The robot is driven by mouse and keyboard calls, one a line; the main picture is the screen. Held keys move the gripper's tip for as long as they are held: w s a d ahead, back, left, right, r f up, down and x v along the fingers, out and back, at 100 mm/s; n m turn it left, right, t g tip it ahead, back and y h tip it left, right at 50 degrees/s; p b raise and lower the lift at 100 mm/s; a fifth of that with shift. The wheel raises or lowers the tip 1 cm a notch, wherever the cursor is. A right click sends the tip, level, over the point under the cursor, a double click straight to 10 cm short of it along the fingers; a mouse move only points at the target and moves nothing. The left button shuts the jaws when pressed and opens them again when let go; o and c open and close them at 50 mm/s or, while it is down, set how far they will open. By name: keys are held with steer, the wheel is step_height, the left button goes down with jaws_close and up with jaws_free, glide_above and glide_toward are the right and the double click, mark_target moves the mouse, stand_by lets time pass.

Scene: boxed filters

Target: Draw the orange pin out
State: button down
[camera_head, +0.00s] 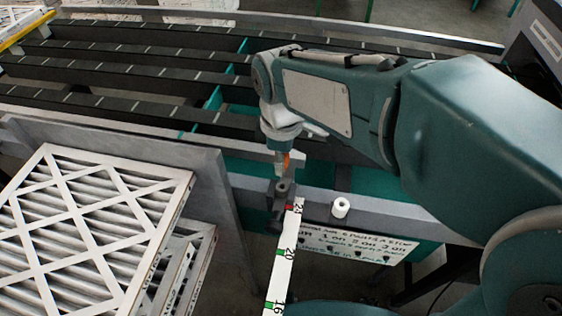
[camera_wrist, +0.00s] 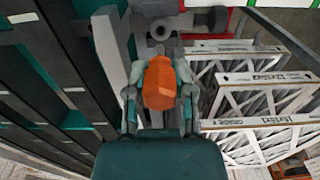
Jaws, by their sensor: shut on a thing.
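The orange pin (camera_wrist: 159,80) shows in the wrist view between the two fingers of my gripper (camera_wrist: 158,92), which are shut on it. A grey bracket with a round socket (camera_wrist: 160,28) lies just beyond the pin. In the head view my gripper (camera_head: 281,160) is over the grey rail, and a small strip of the orange pin (camera_head: 287,160) shows beside it. A dark fitting with a round hole (camera_head: 281,187) sits just below it. The pin's lower end is hidden, so I cannot tell how far it sits in its hole.
A white strip with numbers (camera_head: 282,260) rises in front of the fitting. A white roll (camera_head: 340,207) sits on the rail to the right. A slatted conveyor (camera_head: 130,75) spreads behind.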

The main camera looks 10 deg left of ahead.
steer(key=shift+r, duration=3.75)
